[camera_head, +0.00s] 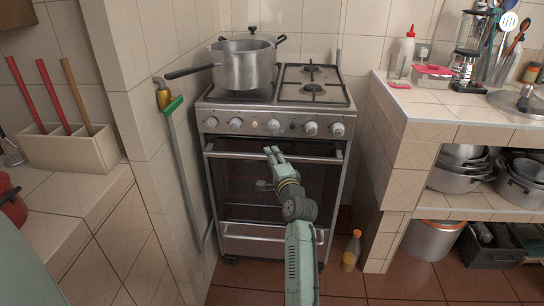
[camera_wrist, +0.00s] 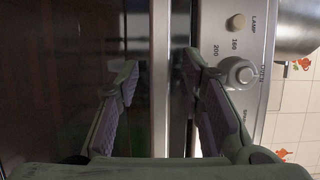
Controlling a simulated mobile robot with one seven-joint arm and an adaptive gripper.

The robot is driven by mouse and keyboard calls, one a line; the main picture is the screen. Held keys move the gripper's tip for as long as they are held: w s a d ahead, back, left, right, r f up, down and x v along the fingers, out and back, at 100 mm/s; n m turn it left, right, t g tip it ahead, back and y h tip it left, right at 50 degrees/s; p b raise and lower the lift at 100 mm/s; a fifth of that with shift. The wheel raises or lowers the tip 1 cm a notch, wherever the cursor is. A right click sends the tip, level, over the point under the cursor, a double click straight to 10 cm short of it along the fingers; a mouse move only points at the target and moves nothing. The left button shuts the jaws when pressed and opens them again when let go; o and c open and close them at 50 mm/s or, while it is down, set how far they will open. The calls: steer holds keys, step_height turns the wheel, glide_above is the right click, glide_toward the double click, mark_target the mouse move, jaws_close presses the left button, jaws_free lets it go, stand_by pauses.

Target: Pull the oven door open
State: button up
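The oven door (camera_head: 235,185) has a dark glass front and looks shut, below the stove's knob panel. Its handle (camera_head: 225,154) is a pale horizontal bar along the door's top edge. In the wrist view the handle (camera_wrist: 160,75) runs upright through the picture. My gripper (camera_head: 272,153) is at the middle of the handle, with its fingers apart. In the wrist view my gripper (camera_wrist: 160,95) has one finger on each side of the bar, with visible gaps. Whether the bar lies fully between the pads in depth is unclear.
A pot (camera_head: 243,65) stands on the left burner, its long handle pointing left. A tiled wall with a hose (camera_head: 184,165) stands close on the left. A bottle (camera_head: 351,251) stands on the floor at the right, by the tiled counter (camera_head: 420,120). Some floor in front is clear.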

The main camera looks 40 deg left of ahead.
steer(key=shift+w+a, duration=0.35)
steer(key=shift+a, duration=0.1)
jaws_close()
stand_by(0.7)
